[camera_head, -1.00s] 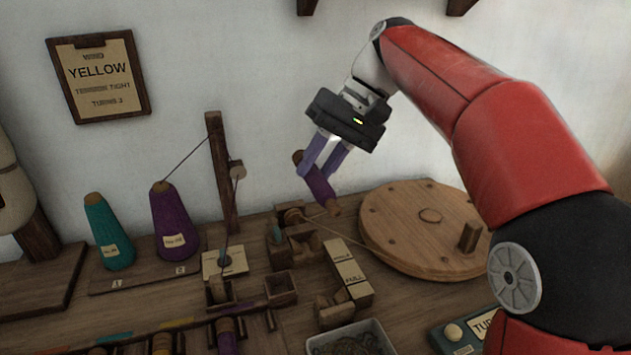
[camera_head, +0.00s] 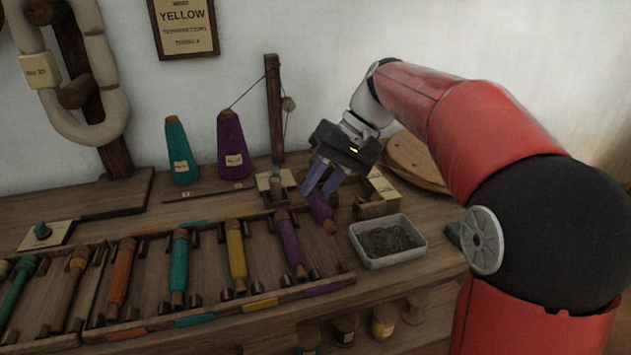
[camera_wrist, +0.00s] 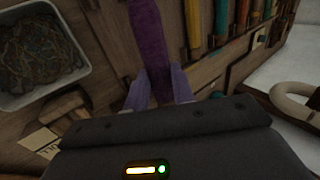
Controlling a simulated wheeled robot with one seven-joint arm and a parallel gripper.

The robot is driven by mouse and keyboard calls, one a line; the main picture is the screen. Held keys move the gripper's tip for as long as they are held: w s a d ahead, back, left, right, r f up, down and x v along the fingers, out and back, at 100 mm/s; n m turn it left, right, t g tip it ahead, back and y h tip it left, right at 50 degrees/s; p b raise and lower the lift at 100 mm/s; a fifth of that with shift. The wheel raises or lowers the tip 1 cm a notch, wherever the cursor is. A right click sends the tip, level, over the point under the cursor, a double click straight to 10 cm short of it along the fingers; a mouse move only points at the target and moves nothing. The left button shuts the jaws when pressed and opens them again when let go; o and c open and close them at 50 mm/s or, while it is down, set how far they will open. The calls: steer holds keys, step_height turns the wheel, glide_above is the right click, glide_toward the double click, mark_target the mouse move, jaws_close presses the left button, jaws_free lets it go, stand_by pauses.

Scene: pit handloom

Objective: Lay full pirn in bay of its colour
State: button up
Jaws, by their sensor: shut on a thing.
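My gripper (camera_head: 323,184) is shut on a full purple pirn (camera_head: 321,210) and holds it tilted, to the right of the tray of bays. The held pirn (camera_wrist: 148,32) also shows between the fingers in the wrist view. The wooden tray (camera_head: 214,309) has bays marked with colour strips along its front and back edges. Orange (camera_head: 120,272), teal (camera_head: 179,262), yellow (camera_head: 237,252) and purple (camera_head: 290,240) pirns lie in its bays. A purple strip (camera_head: 321,290) marks the front edge at the right end. Whether the held pirn touches anything is unclear.
A grey bin of thread scraps (camera_head: 388,243) stands right of the tray. Teal (camera_head: 181,150) and purple (camera_head: 232,145) cones and a wooden post (camera_head: 274,110) stand behind it. A sign (camera_head: 184,27) on the wall reads YELLOW.

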step_height(320, 180, down, 5)
steer(key=b, duration=0.4)
steer(key=shift+r, duration=0.15)
steer(key=shift+f+b, duration=0.65)
steer(key=shift+f, duration=0.8)
steer(key=o, duration=1.4)
steer(key=shift+c, duration=0.2)
step_height(320, 180, up, 8)
steer(key=p, duration=0.7)
steer(key=shift+r+p, duration=0.1)
steer(key=shift+p, duration=0.2)
